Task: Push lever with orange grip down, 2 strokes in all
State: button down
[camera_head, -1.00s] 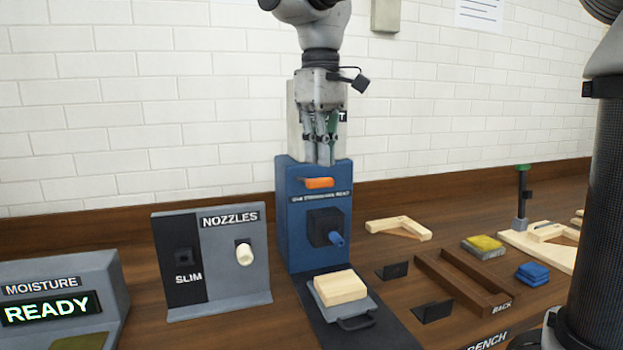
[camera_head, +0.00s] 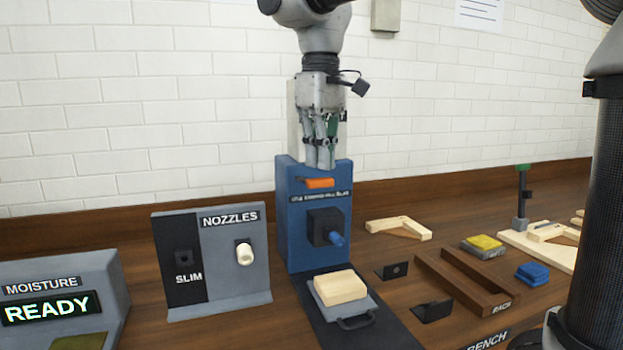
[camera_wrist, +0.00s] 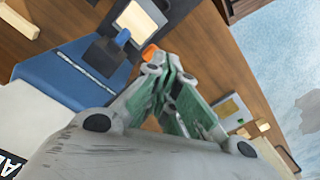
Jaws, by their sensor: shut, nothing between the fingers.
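The lever's orange grip (camera_head: 320,183) sticks out of the front of the blue machine (camera_head: 290,225), near its top and above a label strip. My gripper (camera_head: 319,167) points straight down just above the orange grip, with its fingers shut and empty. In the wrist view the shut fingertips (camera_wrist: 158,66) are close to the orange grip (camera_wrist: 150,52), which is partly hidden behind them. I cannot tell whether they touch it. The blue machine also shows in the wrist view (camera_wrist: 65,82).
A black block with a blue nozzle (camera_head: 337,239) juts from the machine's front. A wooden block (camera_head: 340,287) sits on a grey tray below. The NOZZLES panel (camera_head: 225,280) stands to the left. A brown wooden frame (camera_head: 460,280) lies to the right.

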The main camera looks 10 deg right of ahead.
aim_at(320, 179)
jog(key=shift+f, duration=0.1)
dwell(0.4)
jog(key=shift+f, duration=3.35)
jog(key=shift+r, duration=3.45)
jog(key=shift+f, duration=3.4)
jog(key=shift+r, duration=3.4)
